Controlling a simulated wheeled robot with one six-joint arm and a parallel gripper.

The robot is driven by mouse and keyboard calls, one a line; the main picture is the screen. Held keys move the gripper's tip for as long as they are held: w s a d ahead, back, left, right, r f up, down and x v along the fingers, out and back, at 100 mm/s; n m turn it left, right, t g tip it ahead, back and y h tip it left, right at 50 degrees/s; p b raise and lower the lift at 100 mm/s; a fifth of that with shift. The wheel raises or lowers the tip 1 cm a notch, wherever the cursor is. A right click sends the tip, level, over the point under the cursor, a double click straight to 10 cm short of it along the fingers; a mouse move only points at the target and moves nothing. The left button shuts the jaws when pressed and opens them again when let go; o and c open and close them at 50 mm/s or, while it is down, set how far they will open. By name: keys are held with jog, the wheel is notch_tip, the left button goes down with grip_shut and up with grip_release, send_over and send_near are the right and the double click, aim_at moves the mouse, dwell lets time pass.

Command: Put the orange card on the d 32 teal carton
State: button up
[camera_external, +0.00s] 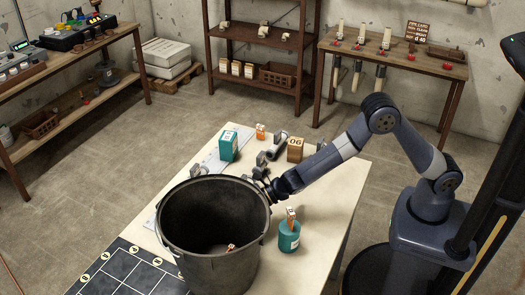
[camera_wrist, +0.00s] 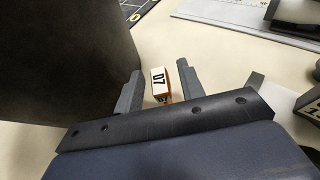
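The teal carton (camera_external: 229,145) stands on the far part of the cream table, with a white label too small to read. Small orange pieces show beside its right (camera_external: 260,131), on a round teal container (camera_external: 289,236) and inside the black bucket; I cannot tell which is the orange card. My gripper (camera_external: 263,190) is low over the table at the bucket's right rim, partly hidden. In the wrist view its fingers (camera_wrist: 159,86) are apart. A small orange-and-white block marked D7 (camera_wrist: 159,78) shows between them, with a gap at the left finger.
The large black bucket (camera_external: 214,184) stands close beside my gripper and hides part of the table. A wooden block (camera_external: 295,149) and grey pipe fittings (camera_external: 277,144) lie beyond. A dark marked mat (camera_external: 125,270) is at the near left. The table's right side is mostly clear.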

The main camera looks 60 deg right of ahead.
jog(key=b+v, duration=0.1)
jog(key=v, duration=0.8)
jog(key=shift+o, duration=0.5)
jog(key=shift+s+d, duration=0.3)
jog(key=shift+r, duration=0.1)
